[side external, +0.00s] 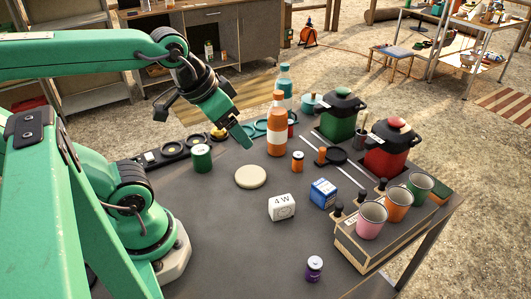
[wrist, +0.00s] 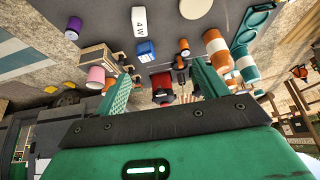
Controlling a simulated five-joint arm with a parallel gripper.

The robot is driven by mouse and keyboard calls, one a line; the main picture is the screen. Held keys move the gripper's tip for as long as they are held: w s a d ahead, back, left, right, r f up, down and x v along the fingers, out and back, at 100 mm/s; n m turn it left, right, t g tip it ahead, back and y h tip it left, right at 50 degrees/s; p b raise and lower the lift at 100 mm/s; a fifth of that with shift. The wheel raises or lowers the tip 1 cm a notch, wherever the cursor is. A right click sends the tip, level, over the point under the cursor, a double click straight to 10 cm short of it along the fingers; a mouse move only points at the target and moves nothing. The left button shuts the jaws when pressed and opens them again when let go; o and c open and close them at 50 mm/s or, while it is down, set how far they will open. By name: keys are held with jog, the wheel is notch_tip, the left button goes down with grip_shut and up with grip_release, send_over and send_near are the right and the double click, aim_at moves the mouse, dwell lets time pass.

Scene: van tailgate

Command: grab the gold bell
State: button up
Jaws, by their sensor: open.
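A small gold bell (side external: 218,132) sits at the far left part of the dark table in the side view, by the row of dark round holders. My gripper (side external: 242,138) is just above and to the right of it in that picture, pointing down and to the right. The bell is apart from the visible green finger. In the wrist view my gripper (wrist: 163,80) has its two green fingers spread with nothing held between them. I cannot make out the bell in the wrist view.
An orange bottle (side external: 277,125) and a teal bottle (side external: 286,85) stand right of my gripper. A green can (side external: 202,158) and a cream disc (side external: 250,177) are nearer. Green (side external: 341,115) and red (side external: 390,147) pots stand farther right.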

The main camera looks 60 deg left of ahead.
jog(key=w+a+f+n+y, duration=0.1)
jog(key=w+a+f+n, duration=0.1)
jog(key=w+a+n, duration=0.35)
jog(key=n+g+y, duration=0.1)
jog(key=n+y, duration=0.3)
jog(key=n, duration=0.4)
send_over(215, 137)
jog(key=shift+m, duration=0.25)
jog(key=shift+f, duration=8)
jog(key=shift+x, duration=2.6)
jog(key=shift+s, duration=0.2)
jog(key=c, duration=1.2)
jog(key=shift+r, duration=0.1)
